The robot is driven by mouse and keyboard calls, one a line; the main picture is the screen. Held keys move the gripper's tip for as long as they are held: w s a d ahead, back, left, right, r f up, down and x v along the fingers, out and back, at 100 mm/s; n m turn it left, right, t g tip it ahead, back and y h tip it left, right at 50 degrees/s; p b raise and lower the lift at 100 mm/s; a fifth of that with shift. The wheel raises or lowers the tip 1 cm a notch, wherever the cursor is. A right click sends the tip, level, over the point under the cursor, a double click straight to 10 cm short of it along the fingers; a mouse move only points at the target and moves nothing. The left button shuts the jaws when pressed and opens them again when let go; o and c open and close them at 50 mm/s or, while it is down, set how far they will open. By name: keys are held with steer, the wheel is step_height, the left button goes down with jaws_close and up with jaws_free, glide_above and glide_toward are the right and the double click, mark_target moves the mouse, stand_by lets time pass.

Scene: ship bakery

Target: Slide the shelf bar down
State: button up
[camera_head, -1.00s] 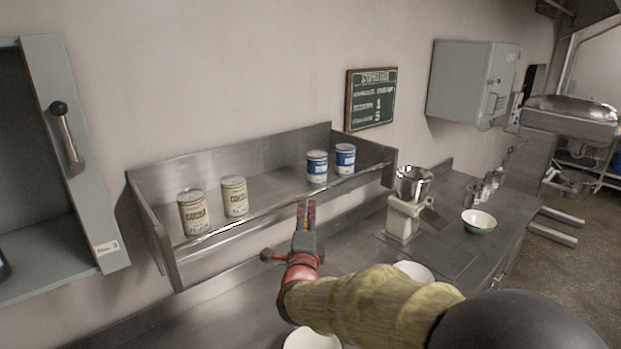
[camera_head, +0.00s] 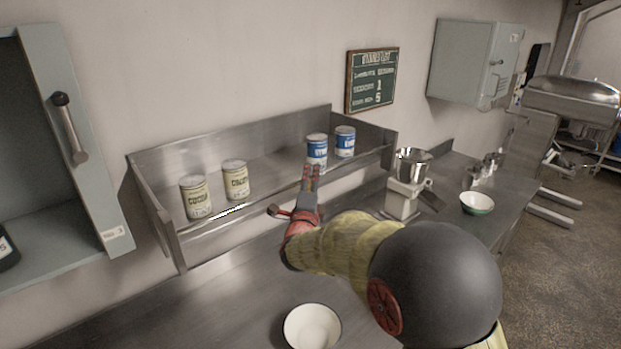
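The shelf bar (camera_head: 228,211) is a thin shiny metal rail along the front of the grey metal wall shelf (camera_head: 200,160). It runs across in front of the cans, with a bright glint on its left part. My gripper (camera_head: 312,171) points up at the bar, right of its middle and just below a blue-and-white can (camera_head: 317,148). The fingertips overlap the bar in the picture; I cannot tell whether they touch it. Two fingers show close together, and whether they are open or shut is unclear.
Two cream-and-green cans (camera_head: 196,197) stand on the shelf at left, and another blue-and-white can (camera_head: 345,141) at right. Below are a steel counter (camera_head: 215,300), a white bowl (camera_head: 312,327) and a scale-like machine (camera_head: 403,198). An open grey cabinet (camera_head: 85,140) is at left.

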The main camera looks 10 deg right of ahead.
steer(key=shift+c, duration=0.3)
jaws_close()
stand_by(0.6)
